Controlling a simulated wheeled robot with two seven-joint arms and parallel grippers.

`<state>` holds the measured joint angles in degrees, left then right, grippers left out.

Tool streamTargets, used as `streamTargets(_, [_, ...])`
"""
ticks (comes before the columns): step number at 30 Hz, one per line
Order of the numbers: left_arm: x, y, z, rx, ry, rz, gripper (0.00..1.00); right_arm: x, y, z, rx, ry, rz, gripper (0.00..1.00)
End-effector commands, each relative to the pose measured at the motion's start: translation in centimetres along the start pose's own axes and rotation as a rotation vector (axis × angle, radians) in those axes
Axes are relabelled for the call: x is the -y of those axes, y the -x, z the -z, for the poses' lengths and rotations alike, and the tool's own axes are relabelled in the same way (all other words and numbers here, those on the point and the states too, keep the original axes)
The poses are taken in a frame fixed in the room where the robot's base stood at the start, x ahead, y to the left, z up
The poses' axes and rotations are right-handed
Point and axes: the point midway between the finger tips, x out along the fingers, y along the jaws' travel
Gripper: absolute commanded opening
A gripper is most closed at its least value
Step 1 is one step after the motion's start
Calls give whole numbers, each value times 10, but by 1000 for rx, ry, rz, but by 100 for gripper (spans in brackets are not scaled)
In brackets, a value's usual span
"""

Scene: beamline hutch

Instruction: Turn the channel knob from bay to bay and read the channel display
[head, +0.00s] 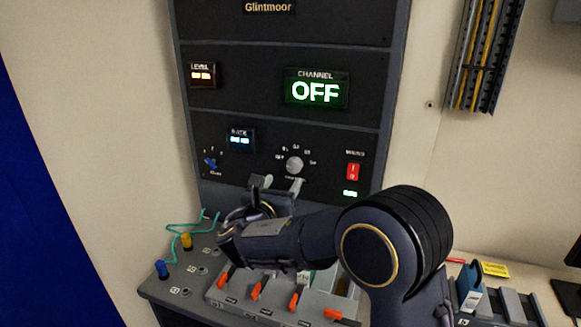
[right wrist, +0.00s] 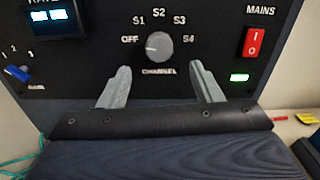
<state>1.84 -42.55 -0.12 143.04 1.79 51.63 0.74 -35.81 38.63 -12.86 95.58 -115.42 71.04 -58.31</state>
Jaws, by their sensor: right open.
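The channel knob (head: 295,165) is a small round grey knob on the black panel. In the right wrist view the knob (right wrist: 159,47) sits inside an arc of labels running OFF, S1, S2, S3, S4. A pale mark on it seems to face OFF. The channel display (head: 316,92) reads OFF in green. My right gripper (head: 280,182) is open and empty just below the knob. In the right wrist view its two grey fingers (right wrist: 159,68) stand apart, left and right of the knob's lower side, not touching it. My left gripper is out of view.
A red mains switch (head: 353,171) with a green light below is right of the knob. A blue gain knob (head: 210,163) is at left. Orange-handled levers (head: 257,291) and teal cable (head: 180,227) lie on the bench under and beside my arm.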

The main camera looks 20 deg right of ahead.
Motion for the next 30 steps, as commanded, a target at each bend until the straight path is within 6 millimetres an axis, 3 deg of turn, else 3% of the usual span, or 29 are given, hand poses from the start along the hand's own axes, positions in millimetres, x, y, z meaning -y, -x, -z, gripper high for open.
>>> streamTargets(15, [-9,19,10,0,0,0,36,-2,-70,-2,6,6,-3,59])
streamTargets(26, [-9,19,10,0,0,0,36,-2,-76,0,5,6,-4,59])
streamTargets(30, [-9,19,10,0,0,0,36,-2,-75,0,5,6,-3,40])
